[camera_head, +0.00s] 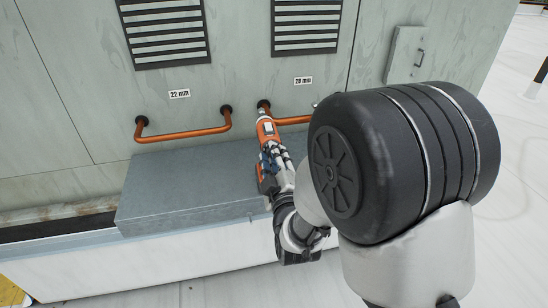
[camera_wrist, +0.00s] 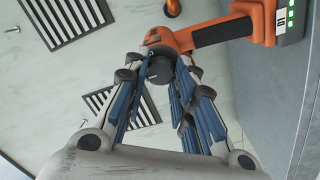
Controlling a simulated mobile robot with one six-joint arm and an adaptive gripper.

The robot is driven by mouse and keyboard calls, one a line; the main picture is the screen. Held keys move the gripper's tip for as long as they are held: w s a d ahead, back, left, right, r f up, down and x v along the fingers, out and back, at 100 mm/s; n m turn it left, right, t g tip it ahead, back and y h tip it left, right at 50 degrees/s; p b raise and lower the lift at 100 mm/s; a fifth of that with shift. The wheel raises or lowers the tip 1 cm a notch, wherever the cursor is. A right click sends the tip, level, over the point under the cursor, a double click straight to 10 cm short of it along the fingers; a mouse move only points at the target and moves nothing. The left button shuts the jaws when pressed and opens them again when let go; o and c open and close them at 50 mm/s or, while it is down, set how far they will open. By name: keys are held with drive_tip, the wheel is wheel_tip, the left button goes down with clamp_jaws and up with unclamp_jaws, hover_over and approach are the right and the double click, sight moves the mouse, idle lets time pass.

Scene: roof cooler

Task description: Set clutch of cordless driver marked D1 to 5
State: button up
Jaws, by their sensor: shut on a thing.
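The orange and black cordless driver (camera_head: 266,130) is in front of the right copper pipe, above the grey ledge. In the wrist view, the driver's black handle (camera_wrist: 222,31) runs right to an orange battery end with green lights and a small sideways label I cannot read surely. My gripper (camera_head: 272,157) is shut on the driver. In the wrist view, the blue-padded fingers of my gripper (camera_wrist: 160,66) close around the driver near a dark round part (camera_wrist: 159,71). I cannot tell whether that is the clutch collar. No clutch numbers are legible.
A grey ledge (camera_head: 170,190) lies below the wall. Louvred vents (camera_head: 163,30) are above. My arm hides the right side.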

clamp_jaws()
drive_tip(key=shift+m, duration=7.6)
drive_tip(key=o, duration=0.8)
unclamp_jaws()
drive_tip(key=shift+o, duration=0.2)
